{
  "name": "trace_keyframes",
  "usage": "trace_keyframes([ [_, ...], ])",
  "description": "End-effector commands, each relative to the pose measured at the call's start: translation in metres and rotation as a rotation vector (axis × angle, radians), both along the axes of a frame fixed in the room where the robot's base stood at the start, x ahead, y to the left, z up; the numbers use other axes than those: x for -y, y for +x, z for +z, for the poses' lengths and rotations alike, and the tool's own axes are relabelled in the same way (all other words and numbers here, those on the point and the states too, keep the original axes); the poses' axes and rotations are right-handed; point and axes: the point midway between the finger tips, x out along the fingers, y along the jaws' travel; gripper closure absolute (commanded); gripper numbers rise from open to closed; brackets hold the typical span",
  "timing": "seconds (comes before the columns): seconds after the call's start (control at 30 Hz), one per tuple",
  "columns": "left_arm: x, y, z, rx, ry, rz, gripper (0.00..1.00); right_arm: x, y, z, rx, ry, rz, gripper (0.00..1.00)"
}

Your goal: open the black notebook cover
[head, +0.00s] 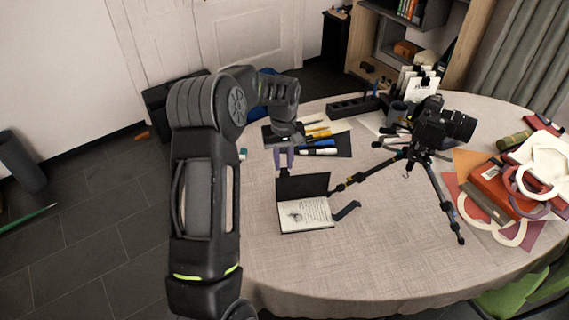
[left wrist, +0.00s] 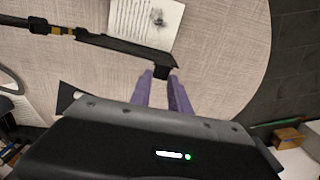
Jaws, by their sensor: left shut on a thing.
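The notebook lies on the round table with its white page (head: 305,215), bearing text and a small drawing, in plain view. Its black cover (head: 303,186) stands raised along the page's far side, tilted away from the page. In the left wrist view the cover (left wrist: 125,46) shows nearly edge-on beside the page (left wrist: 146,20). My left gripper (head: 284,158), with purple fingers, is at the cover's upper left corner. In the left wrist view its fingertips (left wrist: 160,76) are shut on a small black part at the cover's edge. My right gripper is not in view.
A camera (head: 440,125) on a black tripod stands to the right; one tripod leg (head: 362,177) reaches close to the cover. A black strap (head: 347,210) lies right of the page. Pens (head: 318,146) lie behind the gripper. The table front (head: 340,270) is clear.

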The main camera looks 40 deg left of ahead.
Motion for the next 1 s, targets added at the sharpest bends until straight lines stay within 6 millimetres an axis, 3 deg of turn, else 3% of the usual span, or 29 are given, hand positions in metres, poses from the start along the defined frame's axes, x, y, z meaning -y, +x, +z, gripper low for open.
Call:
trace_keyframes([
  [1.0,-0.020,0.016,-0.006,-0.001,0.001,0.001,0.86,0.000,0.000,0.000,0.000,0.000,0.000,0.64],
])
